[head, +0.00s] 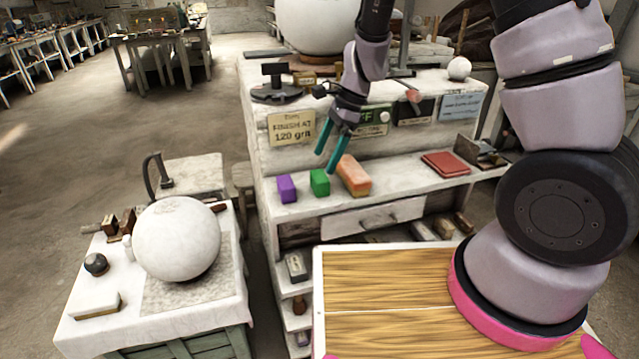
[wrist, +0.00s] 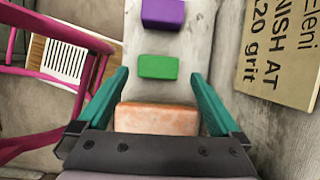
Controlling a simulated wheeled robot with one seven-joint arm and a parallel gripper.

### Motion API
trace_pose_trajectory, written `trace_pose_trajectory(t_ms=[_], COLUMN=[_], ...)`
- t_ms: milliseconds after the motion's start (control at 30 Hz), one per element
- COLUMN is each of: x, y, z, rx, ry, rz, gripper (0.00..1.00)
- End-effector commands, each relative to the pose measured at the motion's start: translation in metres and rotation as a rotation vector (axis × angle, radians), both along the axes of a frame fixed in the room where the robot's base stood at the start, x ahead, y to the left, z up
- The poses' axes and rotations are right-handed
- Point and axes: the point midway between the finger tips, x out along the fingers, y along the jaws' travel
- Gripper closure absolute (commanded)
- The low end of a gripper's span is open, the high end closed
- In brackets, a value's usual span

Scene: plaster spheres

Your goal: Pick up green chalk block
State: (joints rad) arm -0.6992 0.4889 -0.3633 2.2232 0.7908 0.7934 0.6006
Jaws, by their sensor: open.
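The green chalk block (head: 319,182) sits on the white shelf of the bench, between a purple block and an orange block. In the wrist view the green chalk block (wrist: 158,67) lies ahead of the fingertips, in line with the gap between them. My gripper (head: 329,158) is open with teal fingers and hangs above the shelf, over the green and orange blocks. In the wrist view my gripper (wrist: 165,82) has its fingers spread on both sides, with nothing held. The orange block (wrist: 157,118) shows between the fingers, close to the palm, partly hidden by it.
The purple block (head: 286,188) stands just left of the green one. A sign reading "120 grit" (head: 291,126) is on the riser behind. A red book (head: 445,163) lies further right on the shelf. A large white sphere (head: 177,239) rests on a separate table at left.

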Motion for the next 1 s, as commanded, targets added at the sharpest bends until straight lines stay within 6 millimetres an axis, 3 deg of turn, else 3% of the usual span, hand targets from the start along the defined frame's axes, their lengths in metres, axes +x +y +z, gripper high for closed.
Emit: trace_pose_trajectory(t_ms=[567, 867, 900, 1000], x=[-0.008, -0.008, -0.008, -0.008], y=[0.019, 0.021, 0.021, 0.021], z=[-0.065, -0.070, -0.070, -0.070], rx=[-0.001, 0.001, 0.001, 0.001], ry=[0.000, -0.002, -0.002, -0.002], rz=[0.004, 0.002, 0.002, 0.002], gripper=[0.00, 0.00, 0.08, 0.46])
